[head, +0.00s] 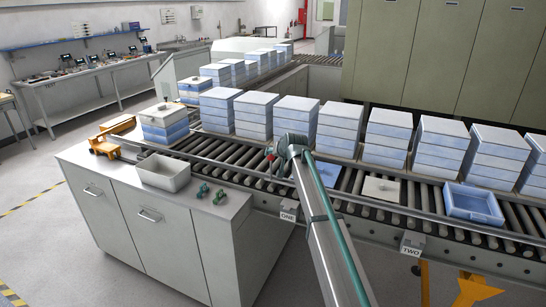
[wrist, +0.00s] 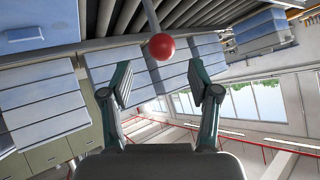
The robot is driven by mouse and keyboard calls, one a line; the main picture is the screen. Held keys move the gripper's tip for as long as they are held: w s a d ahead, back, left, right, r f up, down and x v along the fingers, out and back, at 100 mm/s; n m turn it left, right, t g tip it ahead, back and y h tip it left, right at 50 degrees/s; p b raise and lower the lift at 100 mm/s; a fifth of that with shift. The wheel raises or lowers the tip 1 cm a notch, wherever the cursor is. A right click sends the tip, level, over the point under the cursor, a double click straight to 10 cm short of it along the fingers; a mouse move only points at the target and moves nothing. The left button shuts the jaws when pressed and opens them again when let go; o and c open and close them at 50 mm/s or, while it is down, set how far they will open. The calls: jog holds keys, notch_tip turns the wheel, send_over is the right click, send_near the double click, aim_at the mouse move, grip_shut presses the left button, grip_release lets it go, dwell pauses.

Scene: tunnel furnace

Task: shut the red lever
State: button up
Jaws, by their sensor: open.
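The red lever shows in the wrist view as a red ball knob (wrist: 162,46) on a thin grey rod that comes in from the top edge. My gripper (wrist: 162,78) is open, with one finger on each side of the picture below the knob. The knob appears just beyond the fingertips and between them, and nothing is held. In the head view a small bit of red, the lever knob (head: 270,157), shows just left of my gripper (head: 282,150) at the near side of the roller conveyor. The lever's base is hidden.
The roller conveyor (head: 232,162) carries several stacks of blue-white boxes (head: 340,125) behind my gripper. A blue tray (head: 472,205) lies on the rollers at right. A grey cabinet (head: 170,225) with an empty bin (head: 163,177) and small green items (head: 219,197) stands in front.

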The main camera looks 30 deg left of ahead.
jog(key=v, duration=0.5)
dwell(0.3)
jog(key=s+d+f+g+h, duration=0.2)
jog(key=s+d+f, duration=0.6)
jog(key=d+f, duration=0.5)
jog(key=s+d+f+m+g+h, duration=0.1)
jog(key=s+d+f+g+h, duration=0.1)
jog(key=s+d+f, duration=1)
jog(key=s+d+f+g+h, duration=0.25)
jog(key=d+f, duration=0.75)
jog(key=f, duration=0.8)
jog(key=s+d+f+m+g+h+b, duration=0.1)
jog(key=s+d+f+g, duration=0.1)
jog(key=s+d+f, duration=0.55)
jog(key=s+d+f+m+g+h+b, duration=0.15)
jog(key=s+d+f, duration=0.25)
jog(key=s+d, duration=0.6)
jog(key=s+d+f+g, duration=0.1)
jog(key=s+d, duration=0.1)
jog(key=s, duration=0.6)
jog(key=s+d+f+m+g, duration=0.1)
jog(key=s+d+f, duration=0.1)
jog(key=s, duration=0.6)
jog(key=s+d+f+m+g+y, duration=0.1)
jog(key=s+d, duration=0.3)
jog(key=s, duration=0.4)
jog(key=shift+f+g, duration=0.55)
jog(key=shift+g, duration=0.05)
